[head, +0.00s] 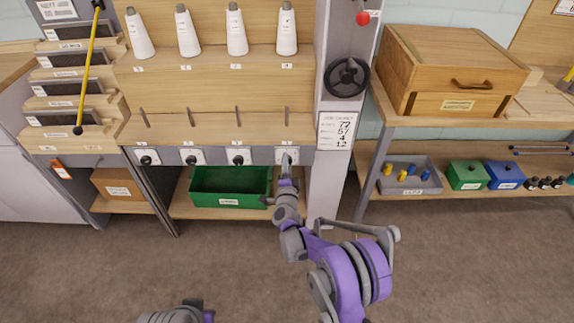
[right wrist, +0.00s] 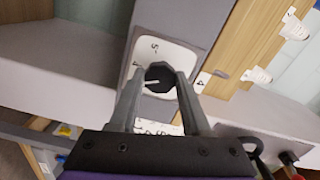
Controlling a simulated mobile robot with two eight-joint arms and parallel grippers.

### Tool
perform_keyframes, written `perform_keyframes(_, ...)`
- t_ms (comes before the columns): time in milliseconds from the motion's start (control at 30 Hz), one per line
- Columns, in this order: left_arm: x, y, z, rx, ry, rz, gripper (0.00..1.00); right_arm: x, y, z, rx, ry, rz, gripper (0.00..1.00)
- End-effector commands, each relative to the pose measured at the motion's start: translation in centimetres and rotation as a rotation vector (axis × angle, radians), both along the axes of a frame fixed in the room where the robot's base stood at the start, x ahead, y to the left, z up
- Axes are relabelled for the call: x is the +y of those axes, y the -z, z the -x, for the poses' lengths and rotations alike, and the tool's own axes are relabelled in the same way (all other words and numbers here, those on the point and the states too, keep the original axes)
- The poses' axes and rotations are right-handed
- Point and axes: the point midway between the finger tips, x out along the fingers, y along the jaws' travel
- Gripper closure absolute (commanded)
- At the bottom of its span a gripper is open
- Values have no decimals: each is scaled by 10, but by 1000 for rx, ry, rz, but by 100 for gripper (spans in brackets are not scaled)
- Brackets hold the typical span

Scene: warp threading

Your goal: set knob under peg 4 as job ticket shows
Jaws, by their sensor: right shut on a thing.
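The black knob (right wrist: 160,78) under peg 4 sits on a white dial plate (right wrist: 182,60). Its white pointer line points left in the right wrist view; a 5 and a 4 show on the plate, and other marks are hidden. My right gripper (right wrist: 158,88) is shut on this knob, one finger on each side. In the head view my right gripper (head: 287,171) reaches up to the plate from below and covers the knob. The job ticket (head: 337,131) on the grey post carries several lines of numbers, seemingly 72, 57, 4 and 12. My left gripper's fingers do not show.
Other knobs sit left along the rail, the nearest (head: 238,158) under peg 3. White cones, such as the one on peg 4 (head: 287,30), stand above. A green bin (head: 229,202) is below. A black handwheel (head: 347,77) is on the post.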

Motion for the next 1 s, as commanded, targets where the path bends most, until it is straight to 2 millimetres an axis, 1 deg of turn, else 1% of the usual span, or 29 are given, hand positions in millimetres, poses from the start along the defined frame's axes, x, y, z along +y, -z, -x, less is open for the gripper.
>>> perform_keyframes(200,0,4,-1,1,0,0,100,0,1,0,0,0,-182,100)
perform_keyframes(500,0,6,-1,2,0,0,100,0,1,0,0,0,-359,100)
perform_keyframes(700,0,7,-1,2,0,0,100,0,1,0,0,0,-416,100)
perform_keyframes(1000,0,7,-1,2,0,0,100,0,1,0,1,0,-437,100)
